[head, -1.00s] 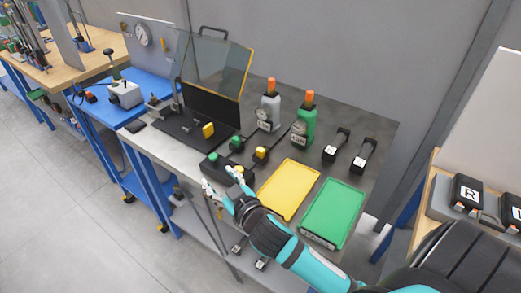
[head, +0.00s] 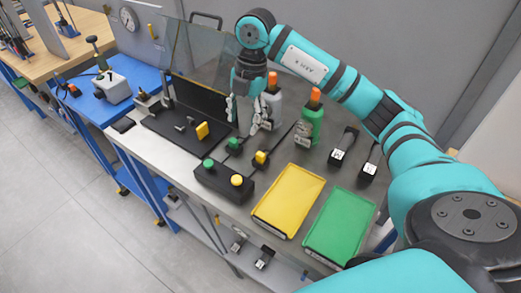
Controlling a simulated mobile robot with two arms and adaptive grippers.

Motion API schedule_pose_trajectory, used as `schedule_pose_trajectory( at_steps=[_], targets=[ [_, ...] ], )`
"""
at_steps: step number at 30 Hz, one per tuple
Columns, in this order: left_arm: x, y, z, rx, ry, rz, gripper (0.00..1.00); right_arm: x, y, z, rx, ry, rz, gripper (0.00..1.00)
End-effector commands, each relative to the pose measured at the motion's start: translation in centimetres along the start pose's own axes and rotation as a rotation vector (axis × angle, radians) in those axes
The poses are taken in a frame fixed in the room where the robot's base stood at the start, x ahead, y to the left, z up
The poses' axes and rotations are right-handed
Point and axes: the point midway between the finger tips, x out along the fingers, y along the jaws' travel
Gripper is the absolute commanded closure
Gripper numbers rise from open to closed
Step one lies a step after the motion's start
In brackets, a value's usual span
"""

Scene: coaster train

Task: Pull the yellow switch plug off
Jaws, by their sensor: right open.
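A small black plug with a yellow top (head: 261,158) sits on the grey bench, right of a similar one with a green top (head: 234,144). Dark cable-like lines run near both. My right gripper (head: 245,112) points down above the back of the bench, behind the two plugs and in front of the grey bottle. Its fingers are apart with nothing between them. My left gripper is out of view.
A grey bottle (head: 270,104) and a green bottle (head: 309,122) with orange tops stand close to the right gripper. A yellow tray (head: 289,200) and a green tray (head: 340,226) lie at the right front. A dark machine with a clear guard (head: 190,55) stands left.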

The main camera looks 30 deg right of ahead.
Motion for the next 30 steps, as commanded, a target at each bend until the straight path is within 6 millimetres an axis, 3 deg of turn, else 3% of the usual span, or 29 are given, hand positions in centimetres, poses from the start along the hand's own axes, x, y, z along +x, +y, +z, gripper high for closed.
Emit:
schedule_pose_trajectory(
  at_steps=[3, 6, 21, 30],
  targets=[
    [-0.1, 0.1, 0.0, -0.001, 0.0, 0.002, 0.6, -1.8, -1.8, 2.6, 0.095, -0.096, -0.075, 0.48],
    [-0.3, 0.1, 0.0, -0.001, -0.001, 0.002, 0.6, -1.6, -2.5, 3.4, 0.123, -0.12, -0.1, 0.48],
    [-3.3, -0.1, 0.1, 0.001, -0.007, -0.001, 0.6, 8.1, -3.5, 4.3, 0.12, -0.117, -0.101, 0.48],
    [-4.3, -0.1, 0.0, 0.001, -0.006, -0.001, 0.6, 10.4, -3.7, 4.4, 0.119, -0.116, -0.099, 0.48]
  ],
)
